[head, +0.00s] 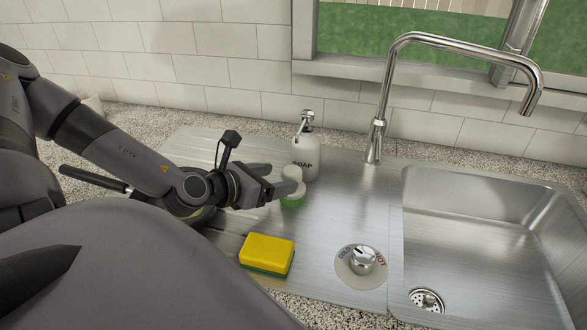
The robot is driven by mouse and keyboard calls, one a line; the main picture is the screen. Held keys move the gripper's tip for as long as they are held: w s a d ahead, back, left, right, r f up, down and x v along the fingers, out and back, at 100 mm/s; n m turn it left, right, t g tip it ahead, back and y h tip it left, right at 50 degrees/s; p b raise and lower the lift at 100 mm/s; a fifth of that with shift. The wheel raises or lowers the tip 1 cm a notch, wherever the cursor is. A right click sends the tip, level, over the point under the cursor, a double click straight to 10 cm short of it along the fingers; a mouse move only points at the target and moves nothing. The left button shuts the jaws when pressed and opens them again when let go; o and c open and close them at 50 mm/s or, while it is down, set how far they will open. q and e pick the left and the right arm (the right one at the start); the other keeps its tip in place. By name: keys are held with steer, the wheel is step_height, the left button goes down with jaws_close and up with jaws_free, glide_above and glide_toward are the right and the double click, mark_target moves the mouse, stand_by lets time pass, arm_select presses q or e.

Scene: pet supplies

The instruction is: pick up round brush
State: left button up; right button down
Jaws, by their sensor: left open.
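The round brush (293,203), white above with a green lower part, stands on the steel drainboard in front of the soap bottle. My left gripper (284,180) is open at the brush. One finger reaches toward its far side, and the other crosses in front of it, hiding its middle. I cannot tell whether either finger touches it. My right gripper is not in view.
A white soap bottle (305,155) stands close behind the brush. A yellow and green sponge (267,252) lies in front. A tap knob (362,260), tall faucet (375,140) and sink basin (480,240) are to the right. A dark handle (88,177) shows at left.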

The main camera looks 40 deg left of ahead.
mark_target(285, 176)
arm_select(q)
steer(key=shift+w+d+f, duration=0.1)
steer(key=shift+w, duration=0.35)
steer(key=shift+w+d+f, duration=0.1)
steer(key=shift+w, duration=0.3)
steer(key=shift+w+d+f+b, duration=0.15)
steer(key=shift+w+d+b, duration=0.05)
steer(key=shift+w+b, duration=0.5)
steer(key=shift+w+a+f+b, duration=0.1)
steer(key=shift+w+f+b, duration=0.35)
steer(key=shift+b, duration=0.6)
steer(key=shift+w+b, duration=0.5)
steer(key=shift+b, duration=0.1)
steer(key=shift+w+r, duration=0.1)
steer(key=shift+w, duration=0.05)
steer(key=c, duration=1.1)
